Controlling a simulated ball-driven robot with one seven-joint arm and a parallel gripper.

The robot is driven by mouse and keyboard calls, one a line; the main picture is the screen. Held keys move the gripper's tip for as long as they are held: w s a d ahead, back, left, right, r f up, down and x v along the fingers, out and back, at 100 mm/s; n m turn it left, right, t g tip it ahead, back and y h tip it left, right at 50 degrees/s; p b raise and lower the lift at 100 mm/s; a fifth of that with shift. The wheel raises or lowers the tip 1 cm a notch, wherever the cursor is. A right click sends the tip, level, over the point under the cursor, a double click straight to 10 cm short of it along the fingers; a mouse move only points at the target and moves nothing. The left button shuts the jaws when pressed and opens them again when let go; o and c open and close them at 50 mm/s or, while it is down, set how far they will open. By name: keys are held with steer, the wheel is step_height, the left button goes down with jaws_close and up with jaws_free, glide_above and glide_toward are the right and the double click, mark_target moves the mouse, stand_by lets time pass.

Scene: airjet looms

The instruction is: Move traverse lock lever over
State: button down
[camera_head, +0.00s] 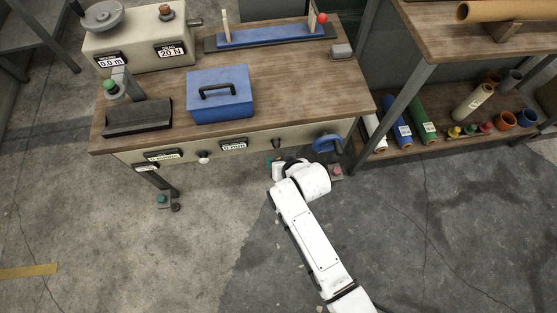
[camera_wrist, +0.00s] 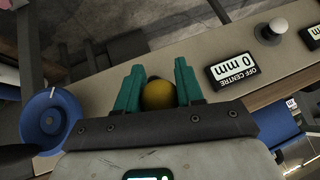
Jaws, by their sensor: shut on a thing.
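A round yellow knob (camera_wrist: 158,95) sits between the two teal fingers of my gripper (camera_wrist: 159,66) in the wrist view. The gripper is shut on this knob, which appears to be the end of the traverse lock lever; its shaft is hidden. In the head view my gripper (camera_head: 278,162) is at the bench's front panel, between the 0 mm label (camera_head: 233,145) and the blue handwheel (camera_head: 327,143). My wrist covers most of the hold there. The off-centre label also shows in the wrist view (camera_wrist: 233,68), reading 0 mm.
The blue handwheel (camera_wrist: 52,121) is close to the left of my gripper in the wrist view. A white knob (camera_wrist: 272,31) lies beyond the label. On the bench stand a blue box (camera_head: 219,105) and a black block (camera_head: 138,119). A shelf with rolls (camera_head: 424,127) stands right.

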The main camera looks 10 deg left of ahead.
steer(key=c, duration=0.7)
jaws_free()
steer(key=shift+c, duration=0.2)
steer(key=p+v, duration=0.3)
steer(key=v, duration=0.7)
steer(key=shift+s+r, duration=0.2)
steer(key=shift+r, duration=0.1)
steer(key=shift+d, duration=0.15)
steer(key=s+d+r+m+g+h+p, duration=0.1)
steer(key=s+d+r+p, duration=0.1)
steer(key=s+d+r, duration=0.2)
steer(key=s+d+r+m+g+h+p, duration=0.1)
steer(key=s+d+r, duration=0.3)
steer(key=s+d, duration=0.6)
steer(key=s+d+r+m+g+h+p, duration=0.1)
steer(key=s+d+r+g+h+p, duration=0.2)
steer(key=s+d, duration=0.4)
steer(key=d+r, duration=0.1)
steer(key=d, duration=0.4)
steer(key=shift+d+r+m+p, duration=0.3)
steer(key=shift+d+r, duration=0.1)
